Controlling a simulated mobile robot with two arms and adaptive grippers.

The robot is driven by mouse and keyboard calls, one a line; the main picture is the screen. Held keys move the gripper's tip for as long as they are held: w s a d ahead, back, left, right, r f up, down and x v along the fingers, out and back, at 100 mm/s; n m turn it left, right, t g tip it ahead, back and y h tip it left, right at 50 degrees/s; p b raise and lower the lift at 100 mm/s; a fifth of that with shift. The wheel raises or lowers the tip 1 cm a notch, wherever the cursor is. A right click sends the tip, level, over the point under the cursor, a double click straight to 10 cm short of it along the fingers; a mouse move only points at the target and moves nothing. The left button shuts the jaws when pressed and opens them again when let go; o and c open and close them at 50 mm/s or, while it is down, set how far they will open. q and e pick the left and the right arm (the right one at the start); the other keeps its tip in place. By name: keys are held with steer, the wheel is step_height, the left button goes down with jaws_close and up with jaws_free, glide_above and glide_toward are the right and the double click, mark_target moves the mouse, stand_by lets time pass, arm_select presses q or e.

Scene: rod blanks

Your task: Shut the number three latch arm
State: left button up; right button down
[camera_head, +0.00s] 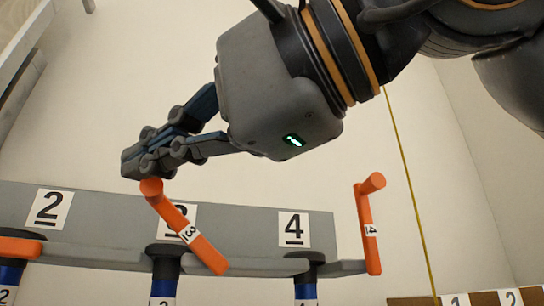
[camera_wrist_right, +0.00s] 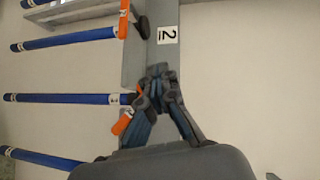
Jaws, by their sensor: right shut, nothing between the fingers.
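The number three latch arm (camera_head: 183,228) is an orange bar with a round knob, labelled 3. It leans diagonally, knob up to the left, in front of the grey rail's half-hidden 3 plate. My right gripper (camera_head: 138,163) is shut and empty, its fingertips just above the knob; I cannot tell whether they touch. In the right wrist view the shut fingertips (camera_wrist_right: 160,72) cover part of this rail, and a bit of the orange arm (camera_wrist_right: 122,123) shows beside a finger. The blue number three rod (camera_head: 163,289) stands below the arm. My left gripper is not in view.
The number four latch arm (camera_head: 367,225) stands nearly upright at the rail's right end. The number two latch arm (camera_head: 18,248) lies level across its blue rod at left. The grey rail (camera_head: 105,215) runs behind them. A wooden edge with number plates (camera_head: 483,299) shows at bottom right.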

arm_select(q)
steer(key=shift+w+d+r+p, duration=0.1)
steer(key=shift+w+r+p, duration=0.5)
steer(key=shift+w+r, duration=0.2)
arm_select(e)
steer(key=shift+s+a+f+n+h, duration=0.1)
steer(key=shift+a+f+n+h, duration=0.2)
steer(key=shift+a+f+h, duration=0.3)
steer(key=shift+a+f, duration=0.1)
steer(key=shift+f, duration=0.05)
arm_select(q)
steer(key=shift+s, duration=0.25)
